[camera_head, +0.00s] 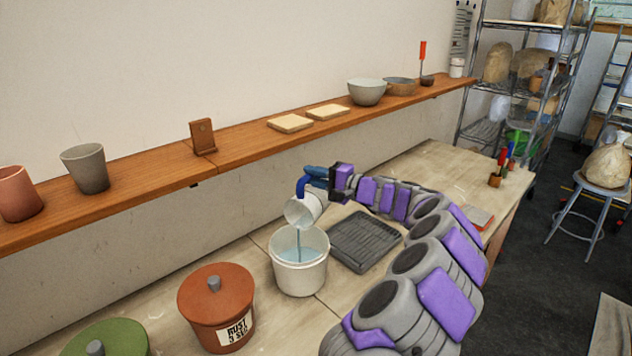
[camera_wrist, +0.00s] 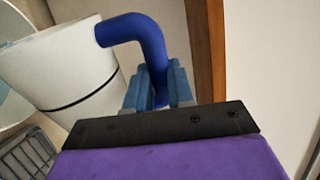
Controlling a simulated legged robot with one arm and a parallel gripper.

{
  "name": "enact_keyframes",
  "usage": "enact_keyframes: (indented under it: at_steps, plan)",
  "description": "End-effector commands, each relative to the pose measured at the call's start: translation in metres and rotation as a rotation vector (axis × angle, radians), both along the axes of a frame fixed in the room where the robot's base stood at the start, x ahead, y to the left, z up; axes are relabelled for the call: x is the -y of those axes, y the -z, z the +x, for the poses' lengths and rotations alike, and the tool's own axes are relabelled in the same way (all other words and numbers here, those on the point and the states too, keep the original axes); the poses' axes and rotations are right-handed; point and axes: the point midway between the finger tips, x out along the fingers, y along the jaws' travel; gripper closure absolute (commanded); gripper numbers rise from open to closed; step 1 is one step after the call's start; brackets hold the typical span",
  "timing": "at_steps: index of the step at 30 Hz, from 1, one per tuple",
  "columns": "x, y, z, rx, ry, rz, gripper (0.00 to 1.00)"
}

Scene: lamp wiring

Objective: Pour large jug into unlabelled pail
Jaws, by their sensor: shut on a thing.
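The large jug (camera_head: 303,210) is white with a blue handle. It is tilted over the unlabelled pail, and a thin stream of pale blue liquid runs from it into the pail. The unlabelled pail (camera_head: 300,278) is white, stands upright on the table and holds pale blue liquid. My gripper (camera_head: 318,178) is shut on the jug's blue handle, above and a little right of the pail. In the wrist view the fingers (camera_wrist: 160,88) close on the blue handle (camera_wrist: 136,28), and the jug's white body (camera_wrist: 65,70) is at the left. The jug's inside is hidden.
A red-brown lidded pail (camera_head: 214,305) with a label stands left of the white pail, and a green lidded one (camera_head: 105,340) farther left. A grey ribbed tray (camera_head: 364,240) lies right of it. A wooden shelf (camera_head: 240,150) with bowls and cups runs behind.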

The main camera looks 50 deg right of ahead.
Motion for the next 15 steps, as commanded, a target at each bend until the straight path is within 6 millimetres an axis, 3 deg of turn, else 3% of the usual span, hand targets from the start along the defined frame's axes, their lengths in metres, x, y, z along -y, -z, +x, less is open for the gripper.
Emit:
enact_keyframes:
  at_steps: [15]
  plan:
    - [-0.016, -0.008, -0.004, 0.023, 0.001, -0.109, 1.0]
